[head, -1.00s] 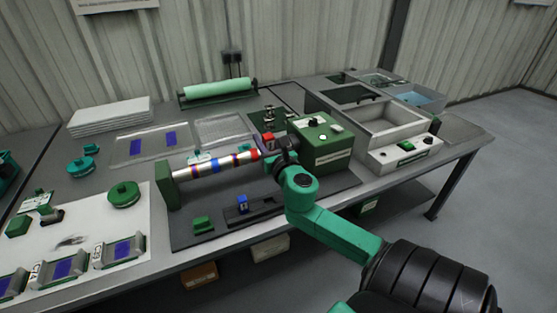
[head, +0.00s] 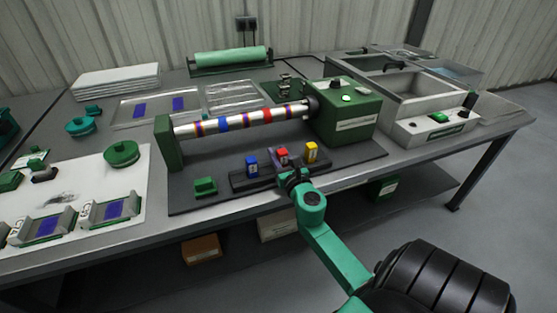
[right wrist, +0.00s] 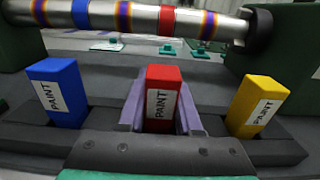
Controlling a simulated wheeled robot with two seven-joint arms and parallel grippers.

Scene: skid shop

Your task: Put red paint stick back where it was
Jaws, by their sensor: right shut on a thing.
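The red paint stick (head: 283,155) stands upright in the middle of a dark holder (head: 240,182), between the blue paint stick (head: 252,165) and the yellow paint stick (head: 311,151). My right gripper (head: 284,165) is shut on the red stick. In the right wrist view, the purple fingers flank the red stick (right wrist: 162,95), with the blue stick (right wrist: 58,92) to its left and the yellow stick (right wrist: 258,105) to its right. The bottom of the red stick is hidden, so I cannot tell how fully it is seated. My left gripper is not in view.
A metal rod (head: 240,120) with colored bands spans the lathe behind the holder, ending at the green motor box (head: 348,118). A green block (head: 205,187) sits left of the holder. A grey basin unit (head: 425,105) stands at right.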

